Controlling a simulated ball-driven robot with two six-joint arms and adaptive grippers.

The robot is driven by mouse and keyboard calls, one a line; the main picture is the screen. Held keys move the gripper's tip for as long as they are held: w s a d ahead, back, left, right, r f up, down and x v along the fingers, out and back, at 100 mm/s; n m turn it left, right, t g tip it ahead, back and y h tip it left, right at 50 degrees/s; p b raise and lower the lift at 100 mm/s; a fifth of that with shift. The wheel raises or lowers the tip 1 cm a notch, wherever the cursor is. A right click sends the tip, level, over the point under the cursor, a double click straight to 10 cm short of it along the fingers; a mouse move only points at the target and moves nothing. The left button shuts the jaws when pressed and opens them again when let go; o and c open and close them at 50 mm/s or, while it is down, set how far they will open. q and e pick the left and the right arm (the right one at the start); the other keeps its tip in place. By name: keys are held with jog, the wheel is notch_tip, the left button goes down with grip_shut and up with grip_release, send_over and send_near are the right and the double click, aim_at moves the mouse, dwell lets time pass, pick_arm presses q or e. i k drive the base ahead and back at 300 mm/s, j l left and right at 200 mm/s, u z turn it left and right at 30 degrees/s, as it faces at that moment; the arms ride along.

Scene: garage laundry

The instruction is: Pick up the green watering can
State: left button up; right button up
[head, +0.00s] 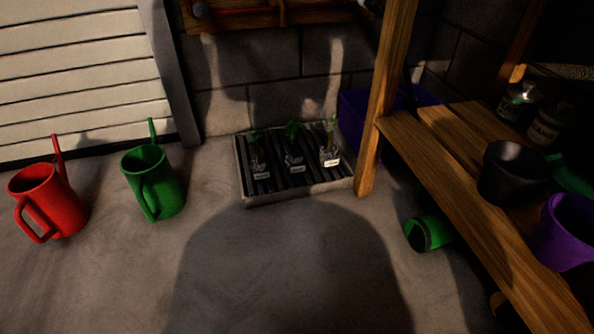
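A green watering can (155,184) stands upright on the concrete floor at the left, with its spout pointing up at the back and its handle facing the front. A red watering can (55,205) stands to its left, a short gap away. Neither of my grippers shows in the head view.
A tray (297,190) with several small potted seedlings sits by the block wall. A wooden shelf (470,190) at the right holds a black pot (512,172) and a purple pot (567,232). A green cylinder (430,232) lies under it. The front floor is clear and shadowed.

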aim_at(148, 172)
jog(key=i+j+u, duration=0.1)
jog(key=u, duration=0.9)
